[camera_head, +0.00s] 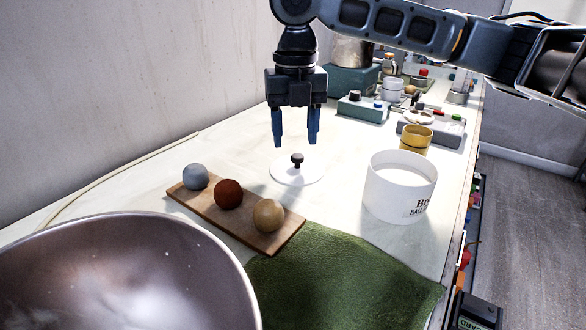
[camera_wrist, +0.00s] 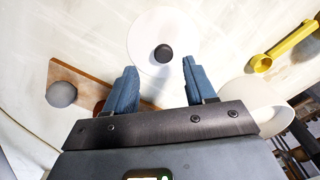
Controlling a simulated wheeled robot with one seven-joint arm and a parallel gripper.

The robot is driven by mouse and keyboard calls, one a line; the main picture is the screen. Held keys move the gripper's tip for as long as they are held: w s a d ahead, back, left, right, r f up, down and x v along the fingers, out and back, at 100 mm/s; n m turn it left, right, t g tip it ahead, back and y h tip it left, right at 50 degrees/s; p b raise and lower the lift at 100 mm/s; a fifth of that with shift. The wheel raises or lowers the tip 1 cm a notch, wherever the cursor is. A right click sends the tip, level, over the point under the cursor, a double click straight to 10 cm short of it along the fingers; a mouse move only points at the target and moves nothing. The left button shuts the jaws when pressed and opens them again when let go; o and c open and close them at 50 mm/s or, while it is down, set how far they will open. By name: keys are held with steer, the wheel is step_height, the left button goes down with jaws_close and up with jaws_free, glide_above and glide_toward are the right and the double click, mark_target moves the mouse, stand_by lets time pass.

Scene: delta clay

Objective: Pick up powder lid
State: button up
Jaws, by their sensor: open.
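The powder lid (camera_head: 284,174) is a flat white disc with a small dark knob (camera_head: 297,159) in its middle. It lies on the pale worktop. In the wrist view the lid (camera_wrist: 145,40) lies beyond the fingertips, with its knob (camera_wrist: 163,53) lined up between them. My gripper (camera_head: 296,143) is open and empty, pointing down above the lid and apart from it. In the wrist view my gripper's two blue fingers (camera_wrist: 158,68) are spread apart.
A white tub (camera_head: 387,200) with dark lettering stands right of the lid. A wooden board (camera_head: 257,237) with three clay balls lies left of it. A green cloth (camera_head: 350,285) and a large metal bowl (camera_head: 120,235) are in front. A yellow container (camera_head: 416,139) stands behind the tub.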

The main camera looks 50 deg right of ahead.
mark_target(298, 155)
steer(key=f, duration=0.4)
steer(key=shift+s+d+f, duration=0.1)
steer(key=shift+d, duration=0.15)
jaws_close()
